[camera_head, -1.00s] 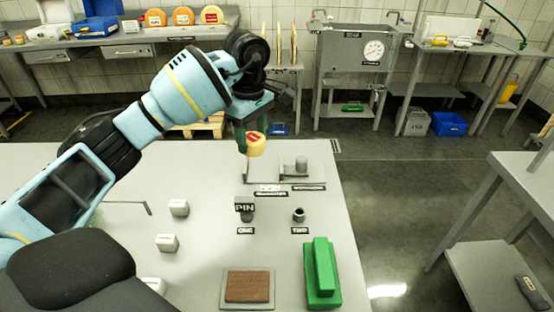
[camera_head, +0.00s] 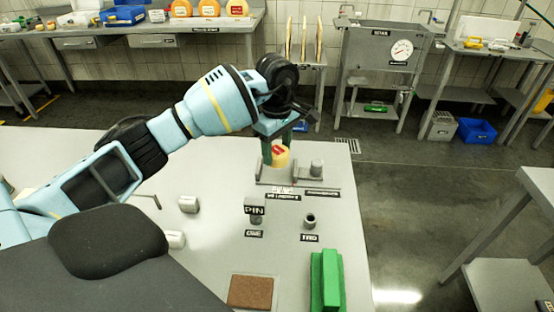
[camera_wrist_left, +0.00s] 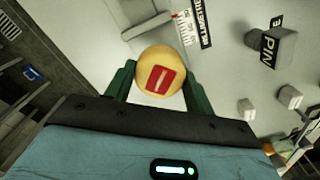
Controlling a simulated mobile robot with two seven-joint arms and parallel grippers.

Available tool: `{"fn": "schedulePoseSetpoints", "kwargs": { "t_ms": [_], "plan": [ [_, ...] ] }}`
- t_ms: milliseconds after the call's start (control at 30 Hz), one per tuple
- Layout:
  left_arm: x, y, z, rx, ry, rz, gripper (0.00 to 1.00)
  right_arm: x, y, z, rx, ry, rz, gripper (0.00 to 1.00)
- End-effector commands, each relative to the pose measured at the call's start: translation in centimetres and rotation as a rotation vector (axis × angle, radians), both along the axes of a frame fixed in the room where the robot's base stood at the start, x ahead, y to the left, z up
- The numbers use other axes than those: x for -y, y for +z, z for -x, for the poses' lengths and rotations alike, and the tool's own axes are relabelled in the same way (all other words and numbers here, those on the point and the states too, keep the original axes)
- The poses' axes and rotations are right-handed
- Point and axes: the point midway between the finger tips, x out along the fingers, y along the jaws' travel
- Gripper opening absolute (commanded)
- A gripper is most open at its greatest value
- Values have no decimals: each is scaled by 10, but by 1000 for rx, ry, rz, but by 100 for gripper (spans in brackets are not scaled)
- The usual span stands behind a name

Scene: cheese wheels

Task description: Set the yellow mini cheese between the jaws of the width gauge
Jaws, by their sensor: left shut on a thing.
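The yellow mini cheese (camera_head: 281,157), a small round cheese with a red label, is held in my left gripper (camera_head: 279,148) at the back of the grey table. The wrist view shows the cheese (camera_wrist_left: 149,58) between the two green fingers of the left gripper (camera_wrist_left: 160,85). The width gauge (camera_head: 305,182), a grey base with raised blocks and a round knob, is just below and around the cheese in the head view. I cannot tell whether the cheese touches the gauge. The wrist view shows the gauge's scale (camera_wrist_left: 185,30) beside the cheese. My right gripper is out of view.
A PIN block (camera_head: 254,205), a small dark socket (camera_head: 309,220), a green block (camera_head: 326,280), a brown pad (camera_head: 250,291) and white blocks (camera_head: 188,204) stand on the table nearer me. The table's right edge borders open floor (camera_head: 420,200).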

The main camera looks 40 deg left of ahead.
Motion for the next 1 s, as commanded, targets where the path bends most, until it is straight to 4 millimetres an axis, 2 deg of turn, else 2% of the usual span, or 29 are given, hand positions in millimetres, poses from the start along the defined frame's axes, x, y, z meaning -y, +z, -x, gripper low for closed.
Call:
{"fn": "schedulePoseSetpoints", "kwargs": {
  "t_ms": [167,433,867,900,1000],
  "plan": [
    [0,-3,0,1,0,0,29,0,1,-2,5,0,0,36],
    [0,-35,0,0,0,0,29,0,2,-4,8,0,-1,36],
    [0,-41,0,2,0,0,29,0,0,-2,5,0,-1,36],
    [0,-41,0,2,0,0,57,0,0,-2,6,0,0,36],
    [0,-41,0,2,0,0,71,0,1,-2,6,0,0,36]
  ]
}}
